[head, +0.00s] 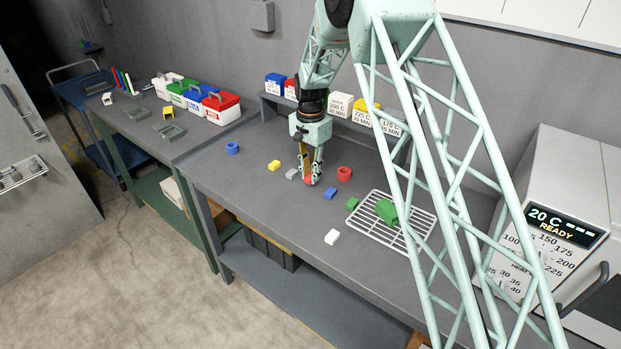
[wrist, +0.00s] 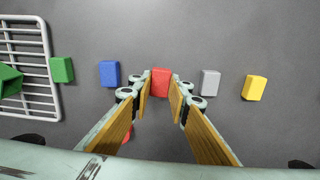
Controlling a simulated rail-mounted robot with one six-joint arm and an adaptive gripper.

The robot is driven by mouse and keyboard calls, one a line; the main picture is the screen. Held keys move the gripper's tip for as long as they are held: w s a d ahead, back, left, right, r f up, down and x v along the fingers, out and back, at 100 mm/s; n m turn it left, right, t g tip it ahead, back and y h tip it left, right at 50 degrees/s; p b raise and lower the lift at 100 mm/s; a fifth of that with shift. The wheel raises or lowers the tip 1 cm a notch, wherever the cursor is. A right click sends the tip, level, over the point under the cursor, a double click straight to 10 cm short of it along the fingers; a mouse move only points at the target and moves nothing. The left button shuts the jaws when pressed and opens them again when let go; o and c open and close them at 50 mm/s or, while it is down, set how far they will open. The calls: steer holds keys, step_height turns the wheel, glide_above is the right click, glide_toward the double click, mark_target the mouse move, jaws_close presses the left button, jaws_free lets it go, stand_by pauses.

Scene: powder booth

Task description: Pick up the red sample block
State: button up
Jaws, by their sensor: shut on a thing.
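The red sample block (head: 309,181) is on the grey bench top, between my gripper's fingertips. It also shows in the wrist view (wrist: 160,82), with a finger pad against each side. My gripper (head: 310,178) points down and is shut on the red block. In the wrist view the fingertips (wrist: 160,92) lie left and right of it. I cannot tell whether the block is clear of the bench surface. The fingers hide part of the block in the head view.
A blue block (wrist: 109,73) and a grey block (wrist: 210,83) flank the red one closely. A yellow block (wrist: 254,88), a green block (wrist: 62,70) and a wire rack (head: 377,223) lie farther out. A red ring (head: 344,173) and a white block (head: 332,237) are nearby.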

steer(key=shift+r, duration=0.7)
steer(key=s+d, duration=0.1)
steer(key=s, duration=0.4)
steer(key=s+d+r, duration=0.1)
steer(key=s, duration=0.4)
steer(key=s+d, duration=0.1)
steer(key=s, duration=0.4)
steer(key=shift+s+d+r, duration=0.15)
steer(key=shift+s+d, duration=0.05)
steer(key=shift+d, duration=0.15)
steer(key=shift+s, duration=0.2)
